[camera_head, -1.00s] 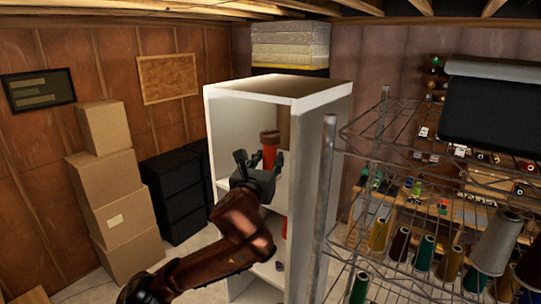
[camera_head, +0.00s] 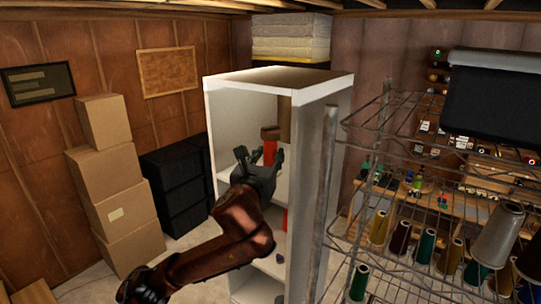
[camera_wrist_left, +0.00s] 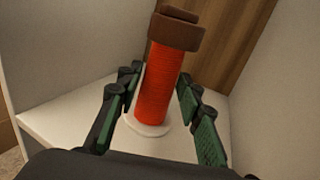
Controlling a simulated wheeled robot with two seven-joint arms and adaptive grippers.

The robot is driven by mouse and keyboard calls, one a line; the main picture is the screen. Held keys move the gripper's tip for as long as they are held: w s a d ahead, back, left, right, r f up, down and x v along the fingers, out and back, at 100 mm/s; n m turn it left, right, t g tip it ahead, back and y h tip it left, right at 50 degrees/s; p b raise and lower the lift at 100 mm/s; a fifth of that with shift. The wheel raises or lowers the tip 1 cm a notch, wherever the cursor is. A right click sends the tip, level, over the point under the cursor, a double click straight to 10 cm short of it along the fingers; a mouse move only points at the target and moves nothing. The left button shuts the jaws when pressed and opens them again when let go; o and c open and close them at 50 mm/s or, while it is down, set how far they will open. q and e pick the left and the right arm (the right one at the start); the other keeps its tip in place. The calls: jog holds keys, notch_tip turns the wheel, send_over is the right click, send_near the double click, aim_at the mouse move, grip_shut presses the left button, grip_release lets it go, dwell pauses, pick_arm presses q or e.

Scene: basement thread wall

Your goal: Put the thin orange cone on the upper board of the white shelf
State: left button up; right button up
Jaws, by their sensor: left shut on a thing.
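The thin orange cone (camera_wrist_left: 158,88) has a brown top and a pale round base. It stands upright over a white board (camera_wrist_left: 65,125) inside the white shelf; I cannot tell whether its base touches the board. My left gripper (camera_wrist_left: 160,80) is shut on the cone, with a finger on each side. In the head view the cone (camera_head: 270,150) shows above my left gripper (camera_head: 262,157), inside the upper part of the white shelf (camera_head: 312,150). The gripper hides its lower part. My right gripper is not in view.
A wire rack (camera_head: 400,180) with several thread cones stands close on the right. Stacked cardboard boxes (camera_head: 113,185) and black boxes (camera_head: 178,195) are on the left. The shelf's side walls and a brown panel (camera_wrist_left: 225,40) surround the gripper.

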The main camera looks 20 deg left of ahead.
pick_arm(q)
jog(key=o, duration=0.7)
jog(key=shift+c, duration=0.2)
jog(key=o, duration=0.5)
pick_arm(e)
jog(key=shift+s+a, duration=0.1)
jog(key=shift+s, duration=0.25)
pick_arm(q)
jog(key=shift+s, duration=0.15)
